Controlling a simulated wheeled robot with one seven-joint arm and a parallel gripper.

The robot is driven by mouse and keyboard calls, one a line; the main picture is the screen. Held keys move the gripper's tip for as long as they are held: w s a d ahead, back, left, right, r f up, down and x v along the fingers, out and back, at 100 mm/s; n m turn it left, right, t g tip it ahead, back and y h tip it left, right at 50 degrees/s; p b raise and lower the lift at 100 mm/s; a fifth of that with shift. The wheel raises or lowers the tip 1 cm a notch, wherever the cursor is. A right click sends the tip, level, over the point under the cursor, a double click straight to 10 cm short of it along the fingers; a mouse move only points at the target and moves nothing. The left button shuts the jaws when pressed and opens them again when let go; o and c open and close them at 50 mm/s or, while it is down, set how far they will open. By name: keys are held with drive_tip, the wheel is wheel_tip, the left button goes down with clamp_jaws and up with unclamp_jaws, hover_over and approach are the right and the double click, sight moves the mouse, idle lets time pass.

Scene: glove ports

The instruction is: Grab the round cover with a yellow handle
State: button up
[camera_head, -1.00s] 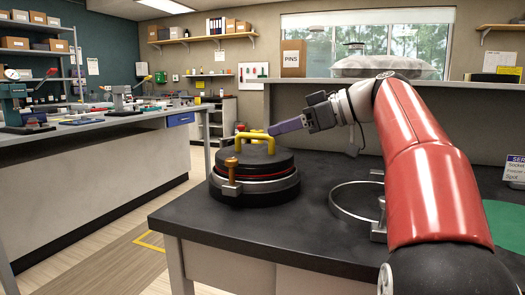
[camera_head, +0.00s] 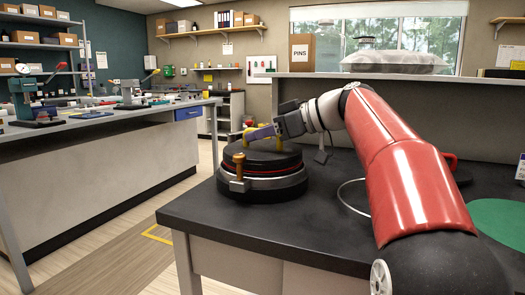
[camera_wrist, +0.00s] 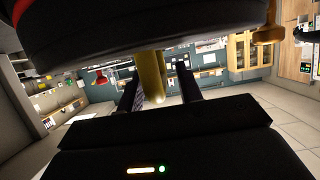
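The round cover (camera_head: 262,157) is black with a red band and sits on a round dark base with a grey metal ring at the table's left end. Its yellow handle (camera_head: 280,144) is mostly hidden behind my gripper (camera_head: 257,134). In the wrist view, the cover (camera_wrist: 150,25) fills the top, and a yellow handle post (camera_wrist: 151,75) stands between the fingers of my gripper (camera_wrist: 157,78). Gaps show between the post and the fingers, so the gripper looks open around it. An orange-yellow knobbed clamp (camera_head: 239,166) stands at the cover's front.
The black table (camera_head: 300,225) is clear in front of the cover. A thin metal ring (camera_head: 345,196) lies right of it, partly behind my arm. A green disc (camera_head: 498,220) lies at the right. A raised ledge (camera_head: 400,80) runs along the back.

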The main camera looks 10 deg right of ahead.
clamp_jaws()
drive_tip(key=shift+r, duration=0.1)
